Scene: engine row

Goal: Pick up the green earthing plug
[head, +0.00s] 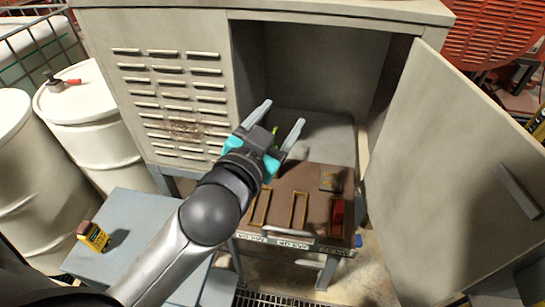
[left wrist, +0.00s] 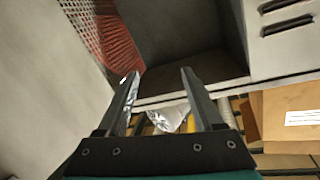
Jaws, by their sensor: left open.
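A small sliver of bright green (head: 275,130) shows just behind my left gripper in the head view. It may be the green earthing plug, but the gripper hides most of it. My left gripper (head: 279,117) is open in front of the cabinet's opening, its two fingers apart and pointing into it. In the left wrist view the open fingers (left wrist: 158,77) show with no green thing between them. A silvery, blurred thing (left wrist: 168,118) shows beyond them, low in the gap; I cannot tell what it is. My right gripper is not in view.
A grey cabinet (head: 160,40) stands open, its door (head: 440,160) swung out to the right. A brown-topped unit (head: 325,210) with slots and a red block (head: 337,212) sits before the opening. White drums (head: 90,110) stand at left. A yellow item (head: 95,238) rests on a grey surface.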

